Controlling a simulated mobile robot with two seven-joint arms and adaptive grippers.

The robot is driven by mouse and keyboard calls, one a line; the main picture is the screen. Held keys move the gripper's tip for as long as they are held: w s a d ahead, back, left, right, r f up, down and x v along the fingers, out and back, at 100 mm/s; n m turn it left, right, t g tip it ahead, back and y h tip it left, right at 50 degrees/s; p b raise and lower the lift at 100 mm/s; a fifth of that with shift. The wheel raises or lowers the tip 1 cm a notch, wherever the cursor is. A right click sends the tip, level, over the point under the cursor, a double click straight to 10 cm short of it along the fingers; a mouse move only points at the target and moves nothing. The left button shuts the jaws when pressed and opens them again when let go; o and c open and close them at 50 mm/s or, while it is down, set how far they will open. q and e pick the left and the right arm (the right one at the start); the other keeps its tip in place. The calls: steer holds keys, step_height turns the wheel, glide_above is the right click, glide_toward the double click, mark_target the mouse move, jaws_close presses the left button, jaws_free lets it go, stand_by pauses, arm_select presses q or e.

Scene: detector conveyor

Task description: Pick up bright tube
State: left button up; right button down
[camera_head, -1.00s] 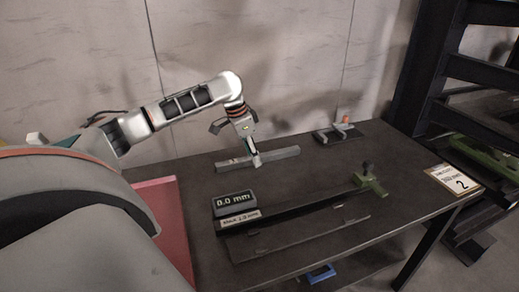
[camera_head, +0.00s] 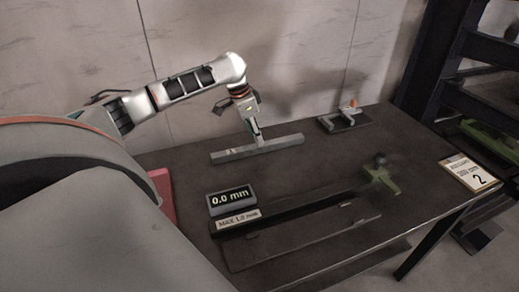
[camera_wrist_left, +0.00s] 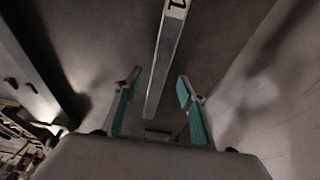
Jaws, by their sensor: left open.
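A bright grey square tube (camera_head: 285,144) with a small light label lies on the dark table behind the gauge. My left gripper (camera_head: 259,139) is at the tube's middle in the head view, with its fingers pointing down. I cannot tell how much height is left between fingertips and tube. My right gripper is out of view.
A display reading "0.0 mm" (camera_head: 232,199) and a long dark gauge rail with a green clamp (camera_head: 381,178) are in front. A small fixture with an orange knob (camera_head: 344,118) stands at the back right.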

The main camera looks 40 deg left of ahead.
arm_select(q)
steer(key=b+x, duration=0.1)
steer(key=x, duration=0.3)
steer(key=shift+f, duration=0.2)
steer(key=shift+r, duration=0.1)
jaws_close()
steer(key=shift+r, duration=0.1)
